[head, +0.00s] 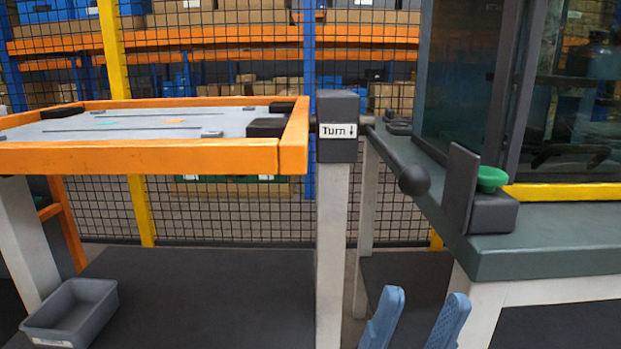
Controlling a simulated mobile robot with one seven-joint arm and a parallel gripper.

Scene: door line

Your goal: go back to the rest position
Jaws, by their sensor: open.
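My gripper (425,297) shows at the bottom of the head view, right of centre. Its two blue fingers point up and stand apart, with nothing between them. The rest of my arm is out of the picture. A dark lever with a black ball knob (414,180) shows above the fingers in the picture, with a visible gap between knob and fingertips. The lever runs from a dark block (337,105) labelled "Turn" with a down arrow, on top of a pale post.
An orange-framed table (140,158) stands at left, with a grey bin (70,312) on the floor below. At right, a grey-green bench (560,240) carries a green button (491,178) behind a dark upright plate (459,188). A mesh fence and shelving stand behind.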

